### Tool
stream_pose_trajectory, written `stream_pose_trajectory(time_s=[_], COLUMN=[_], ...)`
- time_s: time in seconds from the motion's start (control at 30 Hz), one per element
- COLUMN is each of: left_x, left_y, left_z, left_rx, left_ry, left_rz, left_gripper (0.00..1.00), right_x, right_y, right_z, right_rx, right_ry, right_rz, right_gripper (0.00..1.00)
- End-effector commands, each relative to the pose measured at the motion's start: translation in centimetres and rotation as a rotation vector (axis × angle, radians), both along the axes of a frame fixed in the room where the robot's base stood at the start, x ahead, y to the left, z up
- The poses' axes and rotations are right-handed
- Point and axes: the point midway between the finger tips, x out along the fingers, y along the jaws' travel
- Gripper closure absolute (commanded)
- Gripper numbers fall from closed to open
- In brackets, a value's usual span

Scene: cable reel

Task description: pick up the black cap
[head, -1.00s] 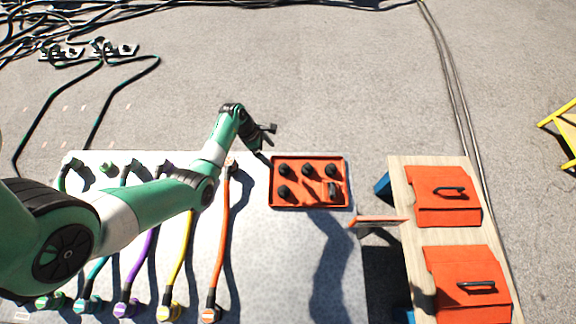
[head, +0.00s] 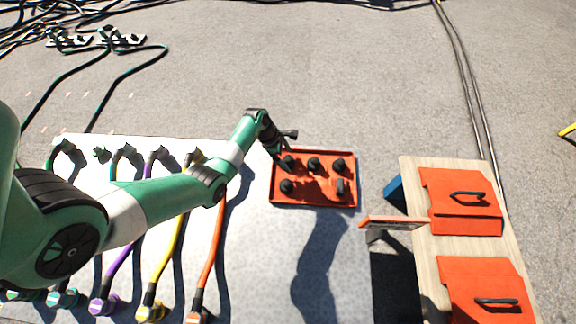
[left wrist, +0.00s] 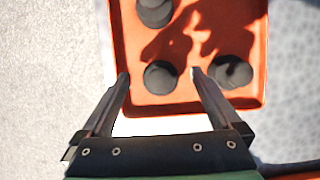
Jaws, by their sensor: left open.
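Several black caps stand in an orange tray (head: 315,204) on the table. One black cap (head: 288,162) is in the tray's far left corner, close to my left gripper (head: 282,148). In the left wrist view, my left gripper (left wrist: 159,75) is open, and a black cap (left wrist: 160,77) shows between its fingertips. The gripper appears above the cap; whether the fingers touch it I cannot tell. Another black cap (left wrist: 232,73) lies to the right of the right finger. My right gripper is not in view.
More black caps (head: 314,164) stand in the tray. Coloured cables, including an orange one (head: 212,250), lie left of it under my arm. A wooden board with orange boxes (head: 460,203) stands to the right. The table (head: 270,270) in front of the tray is clear.

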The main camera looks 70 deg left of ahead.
Motion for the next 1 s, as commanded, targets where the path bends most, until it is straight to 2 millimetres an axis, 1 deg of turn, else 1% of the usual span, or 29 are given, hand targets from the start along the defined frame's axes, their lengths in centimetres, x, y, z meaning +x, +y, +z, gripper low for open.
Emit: stream_pose_trajectory(time_s=[0.03,0.27,0.37,0.5,0.77,0.8,0.83,1.0], left_x=[0.25,0.36,0.35,0.34,0.32,0.31,0.31,0.3], left_y=[-0.1,-0.15,-0.15,-0.15,-0.17,-0.17,-0.17,-0.16], left_z=[-1.14,-0.86,-0.86,-0.86,-0.89,-0.9,-0.9,-0.92], left_rx=[0.0,0.0,0.0,0.0,0.0,0.0,0.0,0.0], left_ry=[0.0,0.0,0.0,0.0,0.001,0.001,0.001,0.001], left_rz=[-0.001,0.0,0.0,0.0,0.0,0.0,0.0,0.0], left_gripper=[0.02,0.02,0.19,0.44,0.91,0.98,1.0,1.0], right_x=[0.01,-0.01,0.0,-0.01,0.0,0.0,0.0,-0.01], right_y=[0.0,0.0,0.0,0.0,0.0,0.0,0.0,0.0], right_z=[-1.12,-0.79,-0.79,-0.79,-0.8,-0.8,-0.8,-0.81], right_rx=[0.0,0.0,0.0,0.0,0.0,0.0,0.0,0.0], right_ry=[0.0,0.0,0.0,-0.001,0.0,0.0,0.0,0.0], right_rz=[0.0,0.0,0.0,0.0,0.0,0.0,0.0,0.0], right_gripper=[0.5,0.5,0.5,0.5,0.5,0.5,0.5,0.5])
